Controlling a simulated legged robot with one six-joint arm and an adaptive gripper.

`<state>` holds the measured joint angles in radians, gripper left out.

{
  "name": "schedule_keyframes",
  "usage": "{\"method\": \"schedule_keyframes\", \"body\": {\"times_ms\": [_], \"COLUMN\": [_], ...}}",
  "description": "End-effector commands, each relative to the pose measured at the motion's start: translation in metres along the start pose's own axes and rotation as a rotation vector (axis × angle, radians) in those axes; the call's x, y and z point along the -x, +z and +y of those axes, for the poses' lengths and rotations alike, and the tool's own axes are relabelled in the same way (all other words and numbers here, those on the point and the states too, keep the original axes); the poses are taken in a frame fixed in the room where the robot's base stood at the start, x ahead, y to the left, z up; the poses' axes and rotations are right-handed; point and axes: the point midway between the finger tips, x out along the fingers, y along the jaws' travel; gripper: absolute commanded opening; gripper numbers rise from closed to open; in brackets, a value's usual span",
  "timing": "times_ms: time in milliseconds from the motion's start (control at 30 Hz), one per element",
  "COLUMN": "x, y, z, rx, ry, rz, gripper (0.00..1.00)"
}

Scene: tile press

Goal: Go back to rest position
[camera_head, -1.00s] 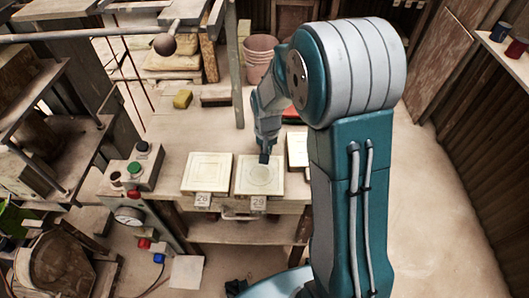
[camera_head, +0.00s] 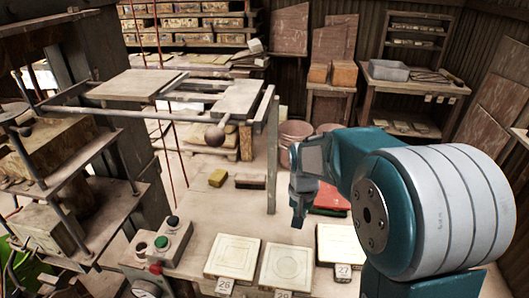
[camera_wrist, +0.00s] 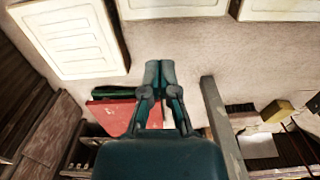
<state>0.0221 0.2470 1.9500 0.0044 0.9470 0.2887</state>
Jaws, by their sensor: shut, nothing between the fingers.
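My gripper (camera_head: 297,222) hangs over the table (camera_head: 215,215) in the head view, behind the row of tiles and left of the red object (camera_head: 330,197). It is empty. In the wrist view its two fingers (camera_wrist: 160,68) meet at the tips. A pale square tile tagged 28 (camera_head: 233,257) and one with a round pattern (camera_head: 286,268) lie at the table's front. A tile tagged 27 (camera_head: 340,243) lies to their right, partly hidden by my arm. The wrist view shows a ribbed tile (camera_wrist: 70,38) at upper left, apart from the fingers.
A grey upright post (camera_head: 272,155) stands left of my gripper and carries a frame with a ball-ended bar (camera_head: 214,135). A yellow sponge-like block (camera_head: 218,178) lies behind. A button box (camera_head: 172,240) sits at left. Pink buckets (camera_head: 293,135) stand behind the table.

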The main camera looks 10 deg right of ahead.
Motion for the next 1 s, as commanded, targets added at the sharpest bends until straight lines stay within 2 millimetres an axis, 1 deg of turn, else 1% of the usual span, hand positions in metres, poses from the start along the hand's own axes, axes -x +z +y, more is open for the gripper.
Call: {"method": "schedule_keyframes", "body": {"times_ms": [67,167,300,400,600,800,900,1000], "x": [0.004,0.019,0.052,0.072,0.102,0.119,0.123,0.124], "y": [0.002,0.012,0.038,0.059,0.104,0.148,0.169,0.186], "z": [0.000,0.003,0.009,0.015,0.027,0.040,0.046,0.051], "rx": [0.004,0.022,0.064,0.098,0.163,0.227,0.258,0.284], "ry": [-0.002,-0.011,-0.028,-0.039,-0.056,-0.068,-0.072,-0.073], "rz": [0.008,0.037,0.106,0.157,0.258,0.362,0.413,0.454], "gripper": [0.00,0.00,0.00,0.00,0.00,0.00,0.00,0.00]}}
